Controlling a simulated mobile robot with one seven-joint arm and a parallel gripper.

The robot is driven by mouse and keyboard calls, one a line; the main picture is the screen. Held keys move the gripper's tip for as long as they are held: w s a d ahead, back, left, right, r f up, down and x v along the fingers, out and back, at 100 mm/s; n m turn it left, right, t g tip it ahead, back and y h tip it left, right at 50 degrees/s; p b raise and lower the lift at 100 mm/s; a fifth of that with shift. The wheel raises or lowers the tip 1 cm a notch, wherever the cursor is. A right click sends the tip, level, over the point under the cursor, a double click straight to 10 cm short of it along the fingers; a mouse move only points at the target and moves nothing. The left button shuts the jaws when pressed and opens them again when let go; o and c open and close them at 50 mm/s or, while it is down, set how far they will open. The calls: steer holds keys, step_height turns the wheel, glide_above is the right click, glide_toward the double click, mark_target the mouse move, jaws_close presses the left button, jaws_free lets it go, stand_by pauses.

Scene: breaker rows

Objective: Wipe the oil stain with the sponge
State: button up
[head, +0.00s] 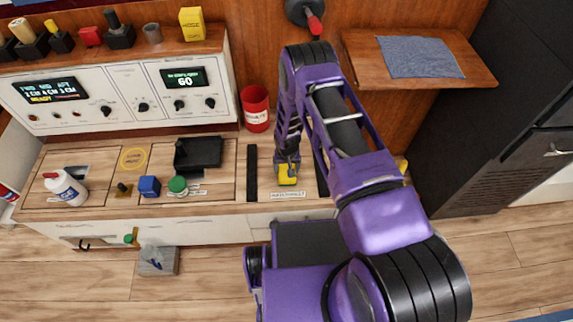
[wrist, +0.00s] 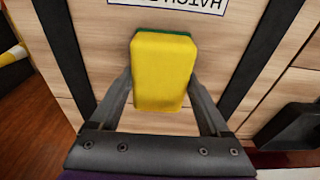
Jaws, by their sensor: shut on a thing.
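A yellow sponge with a green layer (head: 288,175) is between the fingers of my gripper (head: 288,164), over the wooden counter panel between two black strips. In the wrist view the sponge (wrist: 162,72) fills the space between the two fingers of my gripper (wrist: 162,95), which are shut on it. The green layer shows only as a thin edge at its far end. I cannot tell whether the sponge touches the panel. No oil stain can be made out in either view; the sponge, gripper and arm cover part of the panel.
A labelled plate (head: 288,195) lies at the panel's front edge. Left on the counter are a black tray (head: 198,153), blue block (head: 149,186), green-topped knob (head: 177,185), yellow ring marking (head: 133,158) and white bottle (head: 65,188). A red can (head: 256,108) stands behind.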

steer(key=shift+s+f+p, duration=0.1)
steer(key=shift+s+p, duration=0.25)
steer(key=shift+s, duration=1.4)
steer(key=shift+w+b, duration=0.1)
steer(key=shift+b, duration=0.25)
